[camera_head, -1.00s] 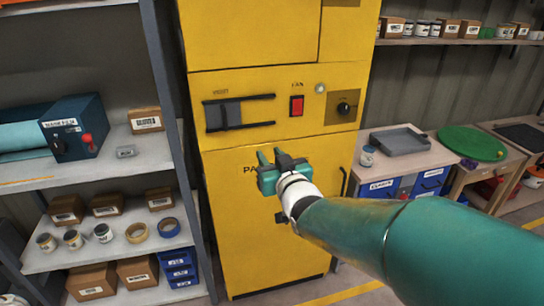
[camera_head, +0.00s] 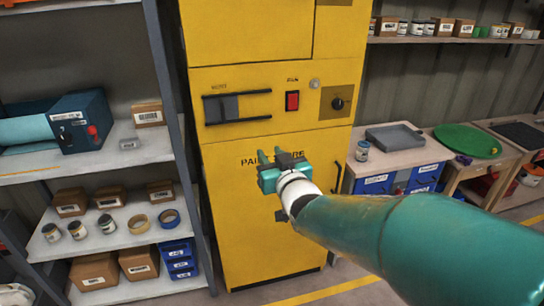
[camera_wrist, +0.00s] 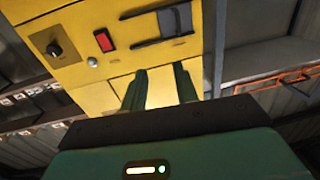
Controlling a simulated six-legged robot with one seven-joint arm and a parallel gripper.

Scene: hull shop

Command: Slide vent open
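The vent (camera_head: 228,108) is a dark grey sliding plate at the left end of two black horizontal rails on a yellow cabinet (camera_head: 240,210). Bare yellow shows between the rails to its right. The wrist view shows the vent (camera_wrist: 174,21) turned over, beyond the fingers. My gripper (camera_head: 271,156) is in front of the cabinet, below and right of the vent, and appears clear of it. In the wrist view my gripper (camera_wrist: 160,80) has its two green fingers apart with nothing between them.
A red fan switch (camera_head: 292,100), a small lamp (camera_head: 314,83) and a black knob (camera_head: 337,104) sit right of the vent. A grey shelf unit (camera_head: 110,158) stands left of the cabinet. Workbenches with a grey tray (camera_head: 395,138) and green disc (camera_head: 467,140) stand right.

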